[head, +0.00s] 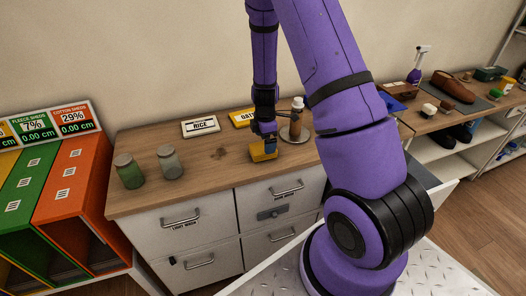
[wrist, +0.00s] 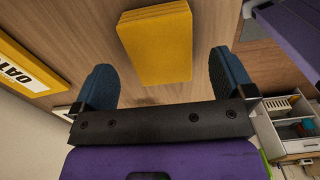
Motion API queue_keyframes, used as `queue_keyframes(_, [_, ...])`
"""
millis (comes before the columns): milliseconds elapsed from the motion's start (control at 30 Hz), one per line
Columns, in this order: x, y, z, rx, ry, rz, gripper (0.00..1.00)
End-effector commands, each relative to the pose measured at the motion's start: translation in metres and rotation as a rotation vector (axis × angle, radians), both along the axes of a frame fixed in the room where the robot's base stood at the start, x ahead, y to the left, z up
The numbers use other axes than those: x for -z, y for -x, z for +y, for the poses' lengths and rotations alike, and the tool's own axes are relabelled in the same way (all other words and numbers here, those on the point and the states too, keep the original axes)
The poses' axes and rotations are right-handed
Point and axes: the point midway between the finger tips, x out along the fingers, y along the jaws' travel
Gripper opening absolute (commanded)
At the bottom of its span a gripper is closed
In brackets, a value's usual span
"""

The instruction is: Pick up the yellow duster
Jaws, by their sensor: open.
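A yellow duster (wrist: 157,40), a flat block-like shape, lies on the wooden counter. In the wrist view it is at the top middle, just beyond the two blue fingers. In the head view the yellow duster (head: 263,151) sits near the counter's front edge, directly below my gripper. My gripper (head: 264,138) points down over it. In the wrist view my gripper (wrist: 160,85) is open, with its fingers apart and nothing between them. I cannot tell how much height separates the fingertips from the duster.
On the counter (head: 140,200) stand a green jar (head: 129,172), a grey jar (head: 168,162), a RICE sign (head: 201,126), a yellow OAT sign (head: 243,118) and a bottle on a round plate (head: 297,132). Orange and green bins are at left. Shelving with cleaning items is at right.

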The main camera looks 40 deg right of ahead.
Motion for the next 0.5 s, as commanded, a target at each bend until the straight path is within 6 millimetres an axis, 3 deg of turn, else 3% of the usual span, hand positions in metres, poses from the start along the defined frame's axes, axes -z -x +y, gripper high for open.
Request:
queue_keyframes(233, [0.033, 0.0, -0.002, 0.001, 0.0, 0.001, 1.0])
queue_keyframes(500, [0.041, 0.0, -0.001, 0.0, 0.0, 0.0, 1.0])
